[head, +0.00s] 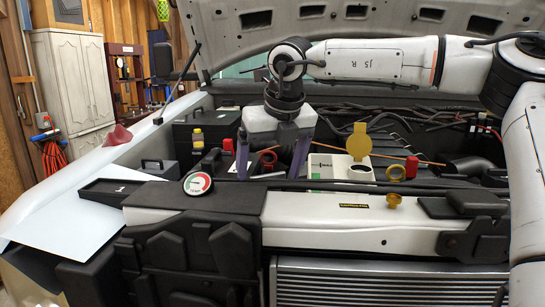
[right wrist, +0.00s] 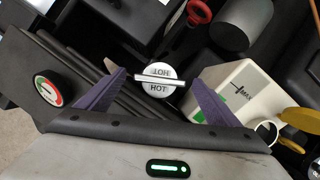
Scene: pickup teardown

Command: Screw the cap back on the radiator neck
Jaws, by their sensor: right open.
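The radiator cap (right wrist: 157,72), a round silvery-white disc marked HOT with a metal bar across it, shows in the right wrist view. It sits between the two purple fingers of my right gripper (right wrist: 155,84), which are open with gaps on both sides. The radiator neck cannot be made out; whether the cap sits on it I cannot tell. In the head view the right gripper (head: 271,168) points down behind the front panel, and I cannot make out the cap clearly there. My left gripper is not in view.
A white reservoir (right wrist: 240,92) marked MAX stands just right of the gripper. A dial gauge (head: 197,183) lies left on the panel, and a black tray (head: 122,192) farther left. An upright yellow lid (head: 359,140) stands to the right. The raised hood (head: 350,22) hangs above.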

